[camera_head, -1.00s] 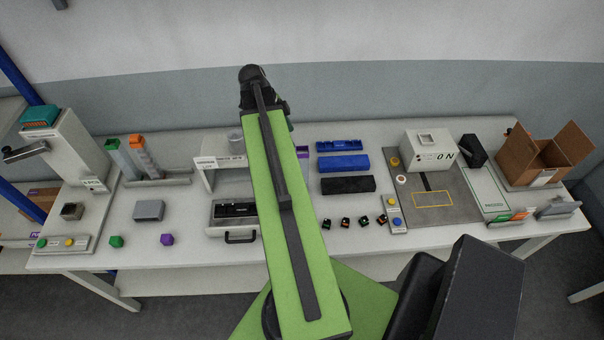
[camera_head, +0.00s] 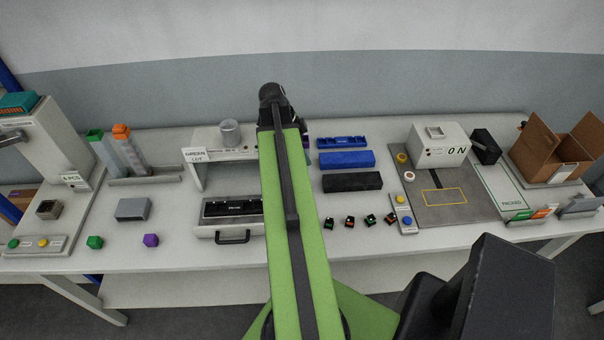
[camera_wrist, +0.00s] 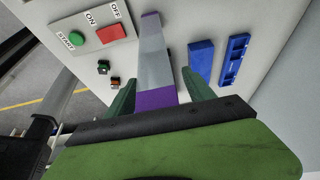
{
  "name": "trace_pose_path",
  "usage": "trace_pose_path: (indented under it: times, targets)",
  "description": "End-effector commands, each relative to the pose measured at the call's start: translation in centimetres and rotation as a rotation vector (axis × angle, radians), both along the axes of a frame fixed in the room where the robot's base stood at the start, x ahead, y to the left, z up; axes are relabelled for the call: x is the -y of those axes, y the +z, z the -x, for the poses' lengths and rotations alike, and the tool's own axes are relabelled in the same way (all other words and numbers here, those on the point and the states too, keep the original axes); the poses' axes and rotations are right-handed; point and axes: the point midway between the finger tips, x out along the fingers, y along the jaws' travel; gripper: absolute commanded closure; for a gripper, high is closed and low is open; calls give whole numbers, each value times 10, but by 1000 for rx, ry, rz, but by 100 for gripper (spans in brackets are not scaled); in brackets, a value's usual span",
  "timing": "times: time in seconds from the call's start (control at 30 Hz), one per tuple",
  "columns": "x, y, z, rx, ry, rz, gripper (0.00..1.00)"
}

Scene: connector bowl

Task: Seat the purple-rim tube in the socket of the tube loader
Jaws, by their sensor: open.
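In the wrist view a long grey tube with purple ends, the purple-rim tube (camera_wrist: 153,65), lies between the green fingers of my gripper (camera_wrist: 158,78). The fingers are open, one on each side, with a visible gap to the tube. In the head view my arm hides most of the gripper; a small purple patch (camera_head: 306,142) shows beside the arm and may be the tube. I cannot tell for sure which fixture is the tube loader; a tall grey tower (camera_head: 50,145) with a teal top stands at the far left. No socket is clearly visible.
Green- and orange-topped tubes (camera_head: 125,150) stand in a rack at left. Blue trays (camera_head: 346,159), small connectors (camera_head: 350,221) and a white ON box (camera_head: 438,146) lie right of my arm.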

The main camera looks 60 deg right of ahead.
Motion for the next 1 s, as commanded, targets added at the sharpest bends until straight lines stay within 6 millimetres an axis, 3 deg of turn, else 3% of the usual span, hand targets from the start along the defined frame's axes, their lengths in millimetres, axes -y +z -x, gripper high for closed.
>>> trace_pose_path:
  times: [0.03,0.27,0.7,1.0]
  targets:
    - [1,-9,2,0,-1,0,38]
    - [1,-5,2,0,1,0,41]
    - [1,-5,2,0,1,0,98]
    - [1,-5,1,0,2,0,100]
